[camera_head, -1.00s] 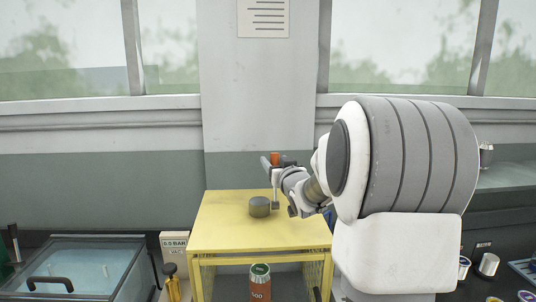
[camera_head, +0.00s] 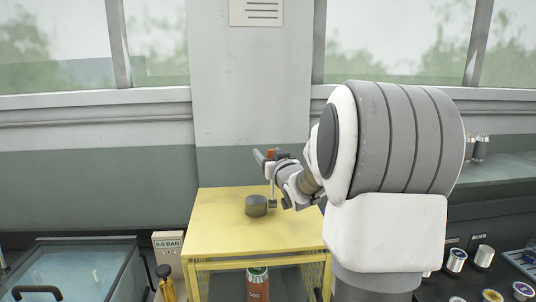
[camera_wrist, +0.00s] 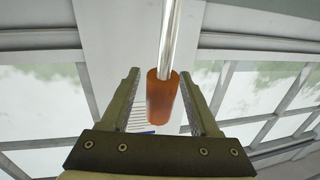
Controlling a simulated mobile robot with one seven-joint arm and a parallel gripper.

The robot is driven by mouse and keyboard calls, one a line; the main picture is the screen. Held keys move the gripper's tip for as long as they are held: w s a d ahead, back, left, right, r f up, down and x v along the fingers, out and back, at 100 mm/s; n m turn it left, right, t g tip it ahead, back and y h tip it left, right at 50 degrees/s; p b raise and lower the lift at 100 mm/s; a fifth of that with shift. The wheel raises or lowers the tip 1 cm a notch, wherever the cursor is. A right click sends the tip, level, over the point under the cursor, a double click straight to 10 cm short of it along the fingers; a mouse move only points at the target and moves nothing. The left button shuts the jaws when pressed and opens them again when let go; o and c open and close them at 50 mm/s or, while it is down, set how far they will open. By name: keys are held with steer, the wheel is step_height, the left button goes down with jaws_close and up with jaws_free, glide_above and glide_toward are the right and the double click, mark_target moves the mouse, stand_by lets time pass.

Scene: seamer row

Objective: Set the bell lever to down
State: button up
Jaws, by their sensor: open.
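The lever has an orange handle (camera_head: 271,154) on top of a thin metal rod (camera_head: 272,187), standing upright above the yellow cabinet (camera_head: 215,235). In the wrist view the orange handle (camera_wrist: 160,98) lies between my two jaws, with the shiny rod (camera_wrist: 170,35) running to the top of the picture. My gripper (camera_wrist: 164,72) is open around the handle, with a gap on each side. In the head view my gripper (camera_head: 268,158) is at the handle and partly covers it.
A can (camera_head: 258,287) is inside the cabinet. A glass-lidded box (camera_head: 75,270) is at left.

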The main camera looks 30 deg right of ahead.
jaws_close()
stand_by(1.3)
